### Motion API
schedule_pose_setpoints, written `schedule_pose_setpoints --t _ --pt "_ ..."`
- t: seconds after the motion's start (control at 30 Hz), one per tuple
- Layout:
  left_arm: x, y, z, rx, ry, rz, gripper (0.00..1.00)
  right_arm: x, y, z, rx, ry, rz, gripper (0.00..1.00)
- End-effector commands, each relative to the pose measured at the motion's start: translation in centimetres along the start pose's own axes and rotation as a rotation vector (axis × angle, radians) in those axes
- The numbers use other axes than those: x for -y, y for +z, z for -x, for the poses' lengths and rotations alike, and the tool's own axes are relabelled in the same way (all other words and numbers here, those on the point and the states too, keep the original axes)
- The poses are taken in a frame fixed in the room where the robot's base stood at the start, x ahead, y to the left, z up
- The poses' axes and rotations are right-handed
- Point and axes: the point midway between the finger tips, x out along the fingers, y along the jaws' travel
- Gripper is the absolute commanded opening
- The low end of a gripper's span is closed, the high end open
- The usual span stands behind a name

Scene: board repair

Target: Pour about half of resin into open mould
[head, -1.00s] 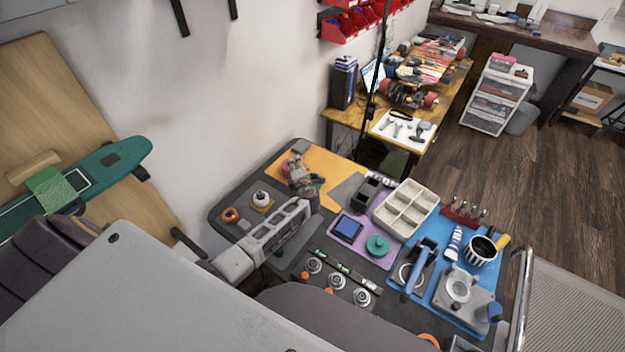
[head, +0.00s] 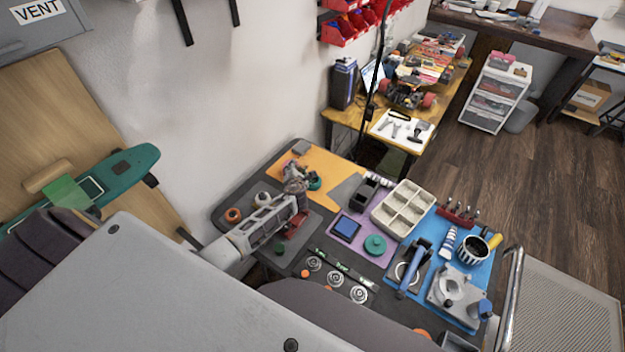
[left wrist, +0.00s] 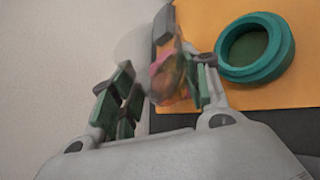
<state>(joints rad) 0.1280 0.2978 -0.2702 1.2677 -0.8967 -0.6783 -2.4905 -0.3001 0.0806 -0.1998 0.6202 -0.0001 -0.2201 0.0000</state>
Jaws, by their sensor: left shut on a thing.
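My left gripper (head: 297,178) is over the orange mat at the back of the bench. In the left wrist view its green-padded fingers (left wrist: 160,78) are shut on a translucent cup (left wrist: 166,82) with pinkish-amber contents. The cup is blurred and partly hidden by a finger, so its tilt and fill level are unclear. The open mould, a round teal ring (left wrist: 284,52), lies on the orange mat to the right of the cup, apart from it in the picture. In the head view the mould (head: 315,184) shows just right of the gripper. My right gripper is out of view.
The orange mat (head: 338,170) has free room right of the mould. A divided cream tray (head: 404,207), a teal round piece (head: 375,245) and a blue square pad (head: 346,228) stand nearby. An orange ring (head: 233,215) and a red tool (head: 296,224) lie near my left arm.

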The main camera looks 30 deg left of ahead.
Motion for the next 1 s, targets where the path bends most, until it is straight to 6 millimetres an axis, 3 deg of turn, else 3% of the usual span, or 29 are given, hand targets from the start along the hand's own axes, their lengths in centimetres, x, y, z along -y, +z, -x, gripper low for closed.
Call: schedule_pose_setpoints --t 0.57,1.0 --pt "0.1 0.0 0.0 0.003 -0.005 0.011 0.21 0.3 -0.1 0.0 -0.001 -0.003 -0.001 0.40" --pt "-0.9 0.2 0.3 0.029 -0.056 0.136 0.21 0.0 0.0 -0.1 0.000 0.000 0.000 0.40"
